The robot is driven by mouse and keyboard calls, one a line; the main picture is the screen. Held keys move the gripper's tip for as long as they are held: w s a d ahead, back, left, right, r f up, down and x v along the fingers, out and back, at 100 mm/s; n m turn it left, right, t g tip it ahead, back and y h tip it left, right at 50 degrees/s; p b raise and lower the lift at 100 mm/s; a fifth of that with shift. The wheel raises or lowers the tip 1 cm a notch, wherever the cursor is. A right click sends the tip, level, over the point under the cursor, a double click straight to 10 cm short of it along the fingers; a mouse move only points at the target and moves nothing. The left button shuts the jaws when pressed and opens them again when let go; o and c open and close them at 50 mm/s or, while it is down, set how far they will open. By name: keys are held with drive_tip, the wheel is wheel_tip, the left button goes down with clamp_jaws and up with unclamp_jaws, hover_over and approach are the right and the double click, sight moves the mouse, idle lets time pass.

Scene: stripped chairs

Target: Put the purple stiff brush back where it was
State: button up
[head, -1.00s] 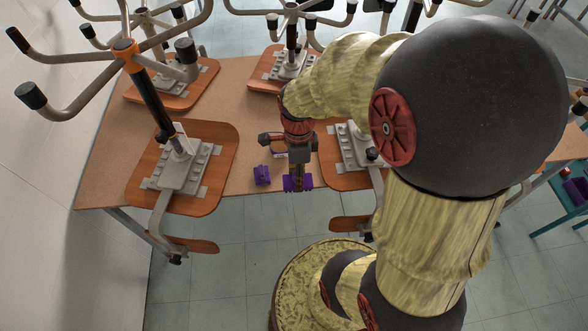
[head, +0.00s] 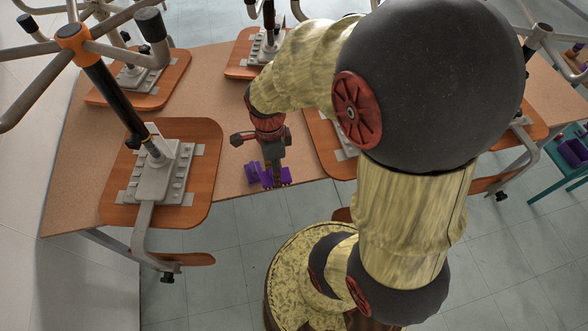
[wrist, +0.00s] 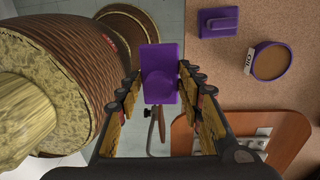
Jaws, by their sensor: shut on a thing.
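The purple stiff brush (wrist: 162,75) is between the fingers of my gripper (wrist: 160,88), which is shut on it. In the head view the brush (head: 276,178) hangs under my gripper (head: 272,166) at the near edge of the brown table (head: 232,182). I cannot tell whether it touches the table. Its underside is mostly hidden. In the wrist view the floor shows behind it, and the table top is to the right.
Another purple block (wrist: 219,22) lies on the table, beside a round purple-rimmed tin (wrist: 270,60) labelled OIL. Upturned chair seats (head: 160,175) with metal legs stand left and behind. A teal table (head: 566,150) at right holds purple things.

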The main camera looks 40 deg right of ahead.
drive_tip(key=w+d+f+b, duration=0.1)
drive_tip(key=d+f, duration=0.2)
drive_tip(key=d, duration=0.1)
drive_tip(key=w+d+f+b, duration=0.2)
drive_tip(key=d+f, duration=0.1)
drive_tip(key=d, duration=0.1)
drive_tip(key=w+d+f+b, duration=0.1)
drive_tip(key=d+f, duration=0.2)
drive_tip(key=d, duration=0.1)
drive_tip(key=shift+w+d+f+b, duration=0.15)
drive_tip(key=shift+w+d+b, duration=0.1)
drive_tip(key=shift+b, duration=0.1)
drive_tip(key=shift+d+f+b, duration=0.2)
drive_tip(key=shift+f+b, duration=0.3)
drive_tip(key=shift+f, duration=0.5)
drive_tip(key=shift+d+f+b, duration=0.15)
drive_tip(key=shift+f+b, duration=0.35)
drive_tip(key=shift+f, duration=0.5)
drive_tip(key=shift+f, duration=0.1)
drive_tip(key=o, duration=1.3)
drive_tip(key=shift+o, duration=0.2)
